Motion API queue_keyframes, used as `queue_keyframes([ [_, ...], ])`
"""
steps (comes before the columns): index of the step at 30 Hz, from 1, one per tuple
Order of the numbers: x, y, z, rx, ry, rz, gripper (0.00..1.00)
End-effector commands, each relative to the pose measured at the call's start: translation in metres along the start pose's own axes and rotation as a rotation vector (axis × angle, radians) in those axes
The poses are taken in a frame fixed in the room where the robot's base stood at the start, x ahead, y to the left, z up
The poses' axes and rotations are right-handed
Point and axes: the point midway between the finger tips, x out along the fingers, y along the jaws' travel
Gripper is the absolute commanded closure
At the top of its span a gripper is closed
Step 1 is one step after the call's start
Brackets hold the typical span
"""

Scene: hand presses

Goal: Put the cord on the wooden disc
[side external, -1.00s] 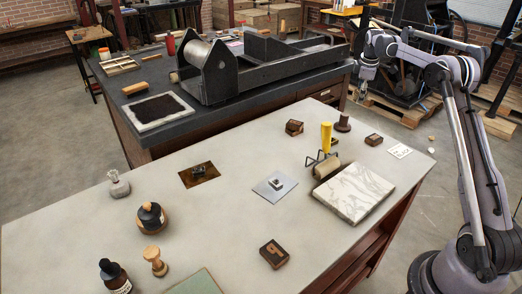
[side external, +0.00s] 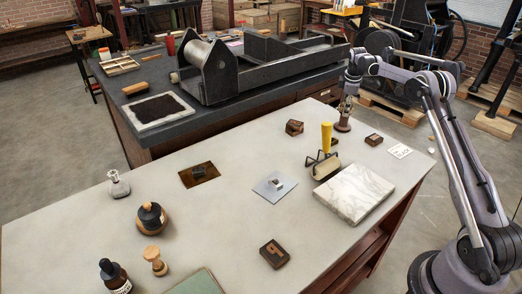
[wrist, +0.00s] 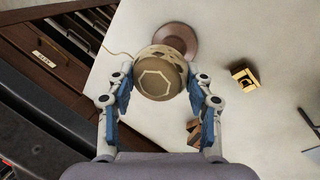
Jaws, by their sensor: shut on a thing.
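The cord is a tan spool or ball (wrist: 160,82) with a pale octagon on its end and a loose strand trailing left, in the wrist view. My gripper (wrist: 160,72) has its fingers on both sides of it and is shut on it. A round brown wooden disc (wrist: 183,40) shows behind and below the cord; I cannot tell whether they touch or are one piece. In the side view my gripper (side external: 347,98) is low over the table's far right corner, above the dark round base (side external: 343,127), and hides much of the cord.
A roller with a yellow handle (side external: 326,138) and a marble slab (side external: 354,193) stand left of and in front of my gripper. Small wooden blocks (side external: 294,127) (side external: 373,140) lie nearby.

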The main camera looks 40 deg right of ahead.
Motion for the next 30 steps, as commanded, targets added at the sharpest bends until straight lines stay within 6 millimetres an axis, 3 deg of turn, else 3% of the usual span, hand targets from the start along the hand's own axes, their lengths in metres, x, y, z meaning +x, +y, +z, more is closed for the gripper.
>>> queue_keyframes([
  [4,0.003,-0.001,0.000,0.000,0.000,0.000,0.79],
  [5,0.003,-0.001,0.000,0.000,0.000,0.000,0.39],
  [6,0.003,-0.001,0.000,0.000,0.000,0.000,0.28],
  [7,0.003,-0.001,0.000,0.000,0.000,0.000,0.25],
  [20,-0.005,0.000,0.000,0.000,0.000,0.000,0.25],
  [30,-0.066,0.000,0.000,0.000,0.000,0.000,0.25],
])
